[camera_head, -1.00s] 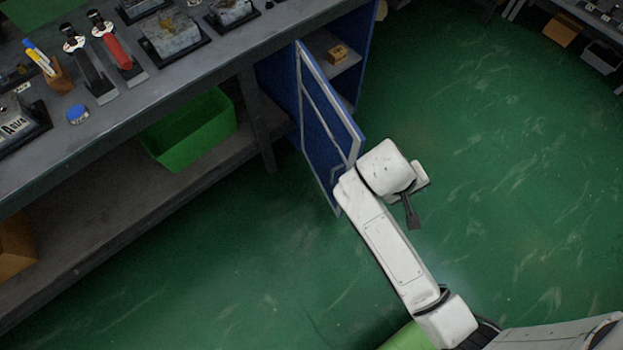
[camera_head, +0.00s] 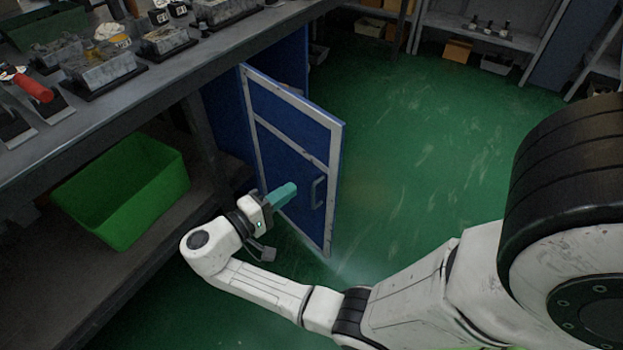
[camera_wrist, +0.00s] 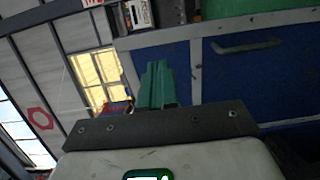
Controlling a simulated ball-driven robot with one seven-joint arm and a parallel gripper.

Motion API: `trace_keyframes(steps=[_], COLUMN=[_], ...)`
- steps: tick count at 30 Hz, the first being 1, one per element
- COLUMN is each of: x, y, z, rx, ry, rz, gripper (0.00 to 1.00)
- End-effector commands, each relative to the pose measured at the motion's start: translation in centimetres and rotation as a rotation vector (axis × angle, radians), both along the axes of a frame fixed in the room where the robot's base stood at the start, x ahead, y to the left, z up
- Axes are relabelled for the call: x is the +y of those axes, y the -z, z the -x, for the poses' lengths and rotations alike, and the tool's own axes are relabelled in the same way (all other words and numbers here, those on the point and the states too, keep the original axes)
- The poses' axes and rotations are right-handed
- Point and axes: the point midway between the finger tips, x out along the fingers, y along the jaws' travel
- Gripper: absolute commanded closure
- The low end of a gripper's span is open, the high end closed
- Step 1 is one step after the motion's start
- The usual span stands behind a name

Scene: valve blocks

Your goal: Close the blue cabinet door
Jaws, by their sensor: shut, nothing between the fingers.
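The blue cabinet door (camera_head: 288,137), with a grey frame and a handle (camera_head: 318,192) near its outer edge, stands open and juts out from under the workbench. My gripper (camera_head: 292,188) is shut and empty, with its teal fingers in front of the door's outer face, left of the handle. I cannot tell whether the fingertips touch the door. In the wrist view, the teal fingers (camera_wrist: 157,84) are together, and the blue door panel (camera_wrist: 245,80) and its handle show to the right. The cabinet's inside is mostly hidden behind the door.
A green bin (camera_head: 125,190) sits on the lower shelf left of my gripper. The workbench top (camera_head: 150,82) carries several metal blocks and a red-handled tool (camera_head: 33,88). The green floor (camera_head: 410,150) right of the door is clear. Shelves with boxes stand at the back.

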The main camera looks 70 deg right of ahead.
Motion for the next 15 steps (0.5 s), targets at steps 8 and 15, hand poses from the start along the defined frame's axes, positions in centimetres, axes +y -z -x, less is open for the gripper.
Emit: trace_keyframes(steps=[8,15], x=[-2.8,-7.0], y=[0.0,0.0], z=[1.6,3.9], rx=[0.0,0.0], ry=[0.005,0.005], rz=[0.004,0.002], gripper=[1.0,1.0])
